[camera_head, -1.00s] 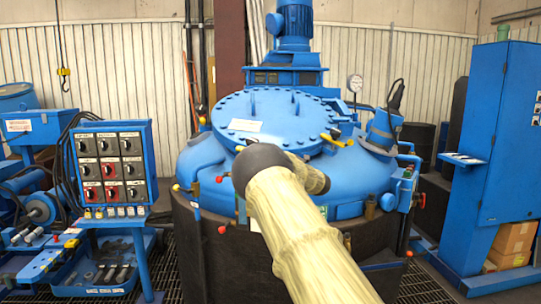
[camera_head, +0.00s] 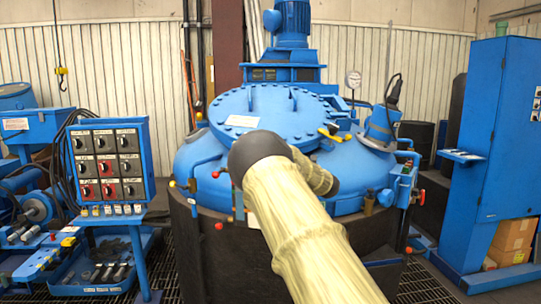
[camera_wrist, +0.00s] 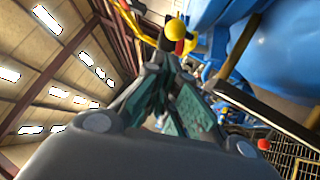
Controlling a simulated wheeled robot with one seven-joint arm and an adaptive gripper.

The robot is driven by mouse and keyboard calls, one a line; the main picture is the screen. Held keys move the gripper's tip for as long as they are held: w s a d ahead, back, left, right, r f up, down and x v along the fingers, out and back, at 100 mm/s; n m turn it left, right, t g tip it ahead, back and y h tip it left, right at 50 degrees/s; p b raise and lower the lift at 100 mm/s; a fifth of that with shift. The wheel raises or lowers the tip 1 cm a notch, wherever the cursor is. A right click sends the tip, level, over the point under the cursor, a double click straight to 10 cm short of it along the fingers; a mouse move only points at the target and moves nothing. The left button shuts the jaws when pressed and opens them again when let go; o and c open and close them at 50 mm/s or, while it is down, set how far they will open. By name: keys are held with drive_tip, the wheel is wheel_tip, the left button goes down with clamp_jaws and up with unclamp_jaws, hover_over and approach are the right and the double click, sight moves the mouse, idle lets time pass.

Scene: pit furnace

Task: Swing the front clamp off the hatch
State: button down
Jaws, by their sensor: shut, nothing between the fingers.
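The round blue hatch (camera_head: 285,105) with bolts around its rim lies on top of the furnace (camera_head: 345,175). A yellow-handled clamp (camera_head: 330,135) is on its right rim in the head view. My arm covers the hatch's front edge there, so the front clamp and my gripper are hidden in that view. In the wrist view my gripper (camera_wrist: 176,78) has its fingers together with nothing held. A yellow knob (camera_wrist: 177,30) with a red part below it shows just beyond the fingertips. I cannot tell whether it belongs to the front clamp, or whether the fingers touch it.
A switch panel (camera_head: 110,160) stands left of the furnace, and a tall blue cabinet (camera_head: 500,150) stands at the right. A red knob (camera_head: 219,227) and other small handles stick out around the furnace's side. A blue motor (camera_head: 292,22) rises behind the hatch.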

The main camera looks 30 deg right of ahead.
drive_tip(key=shift+s+d+f+b, duration=0.1)
drive_tip(key=shift+s+d, duration=0.35)
drive_tip(key=shift+d, duration=0.25)
drive_tip(key=shift+s+d+f+b, duration=0.1)
drive_tip(key=shift+s+d+b, duration=0.05)
drive_tip(key=shift+s+d, duration=0.45)
drive_tip(key=shift+s+d+f+b, duration=0.1)
drive_tip(key=shift+s+d, duration=0.25)
drive_tip(key=shift+d, duration=0.45)
